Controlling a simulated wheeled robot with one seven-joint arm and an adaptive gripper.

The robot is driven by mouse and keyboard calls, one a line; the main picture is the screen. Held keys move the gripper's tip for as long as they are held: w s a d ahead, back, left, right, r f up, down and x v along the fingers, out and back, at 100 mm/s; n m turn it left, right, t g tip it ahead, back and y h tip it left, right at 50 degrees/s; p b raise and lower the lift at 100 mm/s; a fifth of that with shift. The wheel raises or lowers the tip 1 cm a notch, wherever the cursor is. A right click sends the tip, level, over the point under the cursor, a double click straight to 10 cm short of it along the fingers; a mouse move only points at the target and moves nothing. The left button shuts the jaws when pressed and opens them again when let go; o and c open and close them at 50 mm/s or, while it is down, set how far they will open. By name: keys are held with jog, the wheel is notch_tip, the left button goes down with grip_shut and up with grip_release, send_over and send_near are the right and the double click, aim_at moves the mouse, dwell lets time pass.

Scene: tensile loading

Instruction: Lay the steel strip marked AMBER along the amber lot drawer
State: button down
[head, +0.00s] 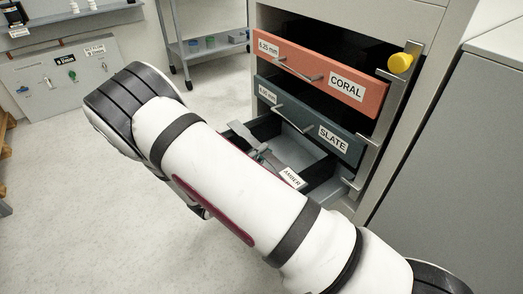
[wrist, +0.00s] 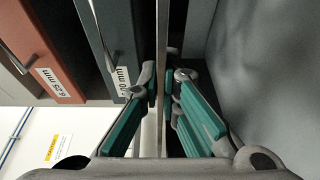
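The steel strip shows in the head view (head: 268,158), lying slantwise at the open drawer below the slate one, with its AMBER label facing up. In the wrist view the strip (wrist: 162,40) is a thin grey band running up the middle. My gripper (wrist: 162,80) has its teal-padded fingers close on both sides of it and looks shut on it. In the head view my arm hides most of the gripper and the front of the open lowest drawer (head: 318,168). Whether the strip touches the drawer floor I cannot tell.
The coral drawer (head: 320,75) and slate drawer (head: 310,118) stand partly out above the open one, with bar handles. A yellow knob (head: 400,63) is on the cabinet's right post. A grey cabinet (head: 455,150) stands at right.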

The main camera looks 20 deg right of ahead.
jog(key=shift+f, duration=0.2)
jog(key=c, duration=1.8)
grip_release()
jog(key=shift+s+f, duration=0.1)
jog(key=shift+f, duration=0.05)
jog(key=shift+r, duration=0.45)
jog(key=p+v, duration=0.1)
jog(key=v, duration=0.3)
jog(key=p+v, duration=0.1)
jog(key=v, duration=0.3)
jog(key=p+v, duration=0.1)
jog(key=v, duration=0.3)
jog(key=shift+r, duration=0.3)
